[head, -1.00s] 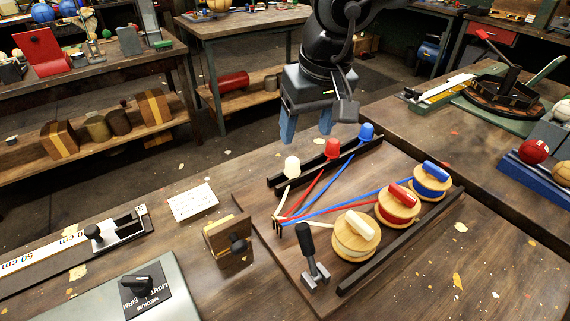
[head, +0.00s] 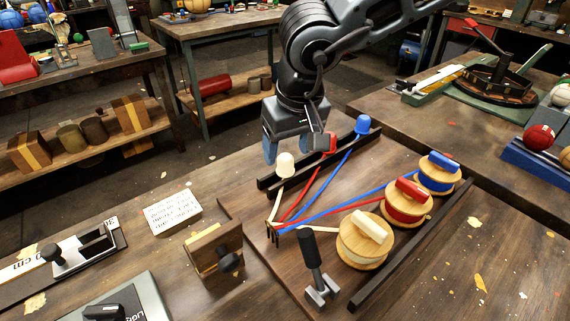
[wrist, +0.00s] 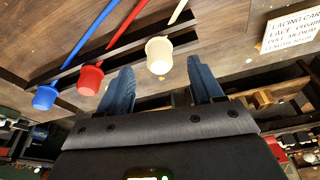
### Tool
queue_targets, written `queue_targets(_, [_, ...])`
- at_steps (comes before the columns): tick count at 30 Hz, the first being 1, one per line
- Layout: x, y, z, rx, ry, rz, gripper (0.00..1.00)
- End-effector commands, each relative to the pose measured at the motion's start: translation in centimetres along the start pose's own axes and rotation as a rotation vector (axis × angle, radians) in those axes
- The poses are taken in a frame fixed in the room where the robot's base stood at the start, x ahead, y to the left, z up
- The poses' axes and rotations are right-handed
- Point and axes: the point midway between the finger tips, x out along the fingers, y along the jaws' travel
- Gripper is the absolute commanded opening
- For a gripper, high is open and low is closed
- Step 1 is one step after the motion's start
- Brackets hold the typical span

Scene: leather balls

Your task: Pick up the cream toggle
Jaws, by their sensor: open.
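The cream toggle (head: 285,164) is a small rounded cup shape at the end of a cream lace, beside a black rail on the wooden board (head: 236,212). My gripper (head: 288,154) is open, pointing down, close to the cream toggle in the head view. In the wrist view, the cream toggle (wrist: 159,56) appears between the two blue fingertips, slightly beyond them, with nothing held. The red toggle (wrist: 90,80) and blue toggle (wrist: 45,97) show to its left there.
Wooden spools with cream (head: 362,240), red (head: 405,202) and blue (head: 438,173) bars stand on the board's right. A black-handled lever (head: 312,262) stands at its front. A printed card (head: 173,211) and a wooden clamp block (head: 215,252) lie left.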

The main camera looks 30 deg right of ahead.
Motion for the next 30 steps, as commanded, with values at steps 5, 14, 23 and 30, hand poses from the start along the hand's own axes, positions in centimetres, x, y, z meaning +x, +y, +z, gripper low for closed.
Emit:
queue_targets(5, [2.5,0.0,0.1,0.0,-0.001,-0.002,0.66])
queue_targets(14, [3.5,0.1,0.1,-0.001,0.001,0.0,0.66])
queue_targets(23, [3.5,0.1,0.1,-0.001,0.0,0.0,0.43])
queue_targets(30, [3.5,0.1,0.1,-0.001,0.0,0.0,0.2])
